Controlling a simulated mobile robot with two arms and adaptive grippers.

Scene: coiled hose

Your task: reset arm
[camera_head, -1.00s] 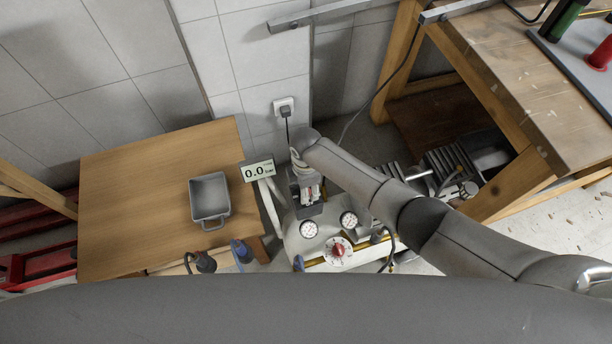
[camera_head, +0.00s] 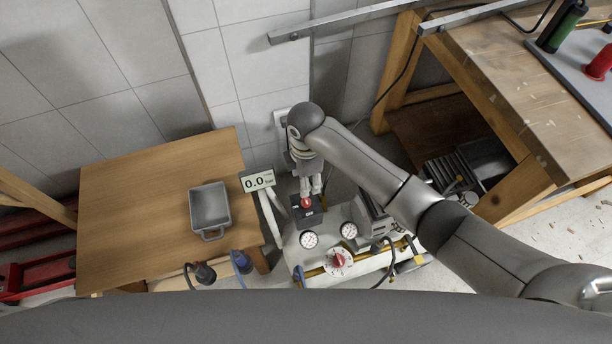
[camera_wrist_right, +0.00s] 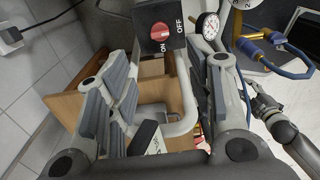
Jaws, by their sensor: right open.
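My right arm comes in from the right in the head view. Its gripper (camera_head: 312,184) points down just above a black switch box (camera_head: 311,213) with a red knob (camera_head: 306,203). In the right wrist view the two fingers of this gripper (camera_wrist_right: 165,95) stand wide apart with nothing between them. There the black box, marked ON and OFF, with its red knob (camera_wrist_right: 159,31), lies beyond the fingertips. My left gripper does not show in the head view.
The compressor has gauges (camera_head: 309,239), a red-centred dial (camera_head: 338,260) and a display (camera_head: 257,181) reading 0.0. A wooden table (camera_head: 140,190) with a grey tray (camera_head: 194,212) is left, a workbench (camera_head: 540,90) right. Tiled wall lies behind.

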